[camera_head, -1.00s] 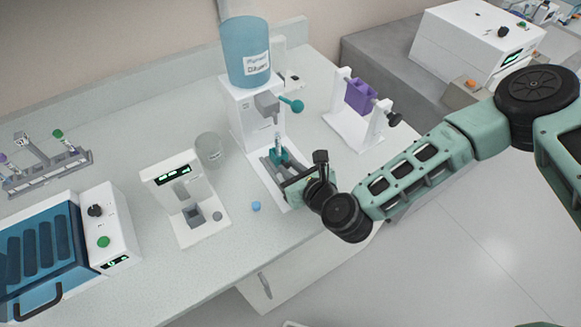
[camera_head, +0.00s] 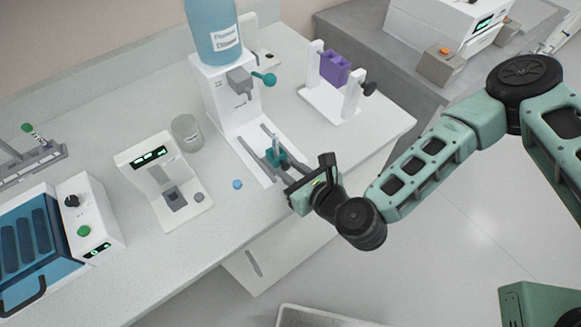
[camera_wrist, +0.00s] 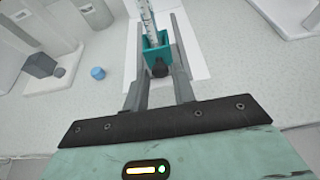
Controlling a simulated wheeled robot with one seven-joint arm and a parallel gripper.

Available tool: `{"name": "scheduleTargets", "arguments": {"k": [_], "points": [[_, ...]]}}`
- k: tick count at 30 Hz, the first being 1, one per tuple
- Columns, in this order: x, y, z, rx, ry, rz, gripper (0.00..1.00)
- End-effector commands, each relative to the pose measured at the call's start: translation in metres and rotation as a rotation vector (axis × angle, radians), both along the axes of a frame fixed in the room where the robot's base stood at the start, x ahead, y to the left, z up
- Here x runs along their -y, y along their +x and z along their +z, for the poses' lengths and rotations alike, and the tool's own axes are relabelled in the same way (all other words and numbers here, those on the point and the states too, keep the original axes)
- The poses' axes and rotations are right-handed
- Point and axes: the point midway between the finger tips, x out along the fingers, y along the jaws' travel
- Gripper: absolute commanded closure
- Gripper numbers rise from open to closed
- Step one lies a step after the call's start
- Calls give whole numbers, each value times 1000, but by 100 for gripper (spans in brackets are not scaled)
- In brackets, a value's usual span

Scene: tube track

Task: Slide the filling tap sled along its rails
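The teal filling tap sled (camera_head: 276,157) sits between two grey rails (camera_head: 252,153) on the white base in front of the dispenser (camera_head: 228,95). It holds a clear upright tube (camera_head: 274,141). In the wrist view the sled (camera_wrist: 158,52) is straight ahead, with a black knob (camera_wrist: 160,70) facing me. My gripper (camera_head: 290,180) is at the front end of the rails. In the wrist view its fingers (camera_wrist: 160,84) are apart, one on each side of the knob's line, with a visible gap around the knob. Contact with the rails is unclear.
A small blue cap (camera_head: 238,184) lies left of the base. A white device with a display (camera_head: 160,175) and a clear beaker (camera_head: 187,133) stand further left. A purple block on a white stand (camera_head: 335,68) is at the right. The counter's front edge is close to my gripper.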

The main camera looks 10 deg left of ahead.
Motion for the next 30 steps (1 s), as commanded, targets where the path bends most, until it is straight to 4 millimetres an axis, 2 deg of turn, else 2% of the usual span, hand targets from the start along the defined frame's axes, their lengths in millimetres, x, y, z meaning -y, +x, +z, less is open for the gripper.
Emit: {"name": "scheduleTargets", "arguments": {"k": [17, 23, 30], "points": [[3, -2, 2, 0, 2, 1, 59], [25, -22, 12, -2, 3, 2, 59], [64, -55, 37, -4, 3, 1, 59]]}}
